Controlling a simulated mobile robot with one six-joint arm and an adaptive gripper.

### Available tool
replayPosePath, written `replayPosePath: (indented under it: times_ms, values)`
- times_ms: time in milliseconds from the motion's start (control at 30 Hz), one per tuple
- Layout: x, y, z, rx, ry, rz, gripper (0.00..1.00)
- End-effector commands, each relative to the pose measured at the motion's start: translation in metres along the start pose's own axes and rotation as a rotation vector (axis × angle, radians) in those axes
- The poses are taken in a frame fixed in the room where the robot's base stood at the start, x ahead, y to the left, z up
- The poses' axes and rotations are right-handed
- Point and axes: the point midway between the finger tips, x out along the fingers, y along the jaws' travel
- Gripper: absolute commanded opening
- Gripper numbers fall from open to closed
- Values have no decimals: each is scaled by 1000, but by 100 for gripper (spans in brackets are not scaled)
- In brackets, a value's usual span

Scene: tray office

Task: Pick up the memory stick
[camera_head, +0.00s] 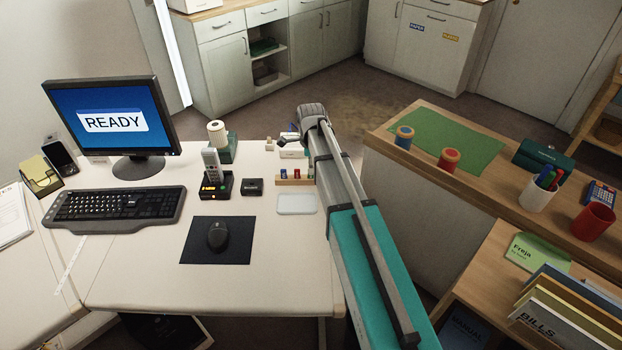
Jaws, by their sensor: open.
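A small wooden block (294,182) stands near the back right of the white desk, with small red and blue pieces upright in it. One of these may be the memory stick, but they are too small to tell. My gripper (286,141) is open, at the end of my arm, above the desk's back right part and behind the wooden block in the picture. It looks empty and apart from the block. My wrist hides part of the area behind it.
A pale tray (296,204) lies in front of the block. A small black box (252,187) and a phone in its dock (215,184) stand to its left. A mouse (218,236) lies on a dark mat (217,255). A wooden counter (480,189) stands right of my arm.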

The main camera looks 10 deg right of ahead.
Motion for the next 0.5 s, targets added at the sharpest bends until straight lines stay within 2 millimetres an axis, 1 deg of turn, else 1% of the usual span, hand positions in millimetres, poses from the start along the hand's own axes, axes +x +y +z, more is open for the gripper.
replayPosePath:
  times_ms: [33,200,333,500]
  values:
    - [8,1,0,0,0,0,54]
    - [20,1,1,0,0,0,54]
    - [26,1,1,0,0,0,54]
    - [28,1,1,-1,0,0,54]
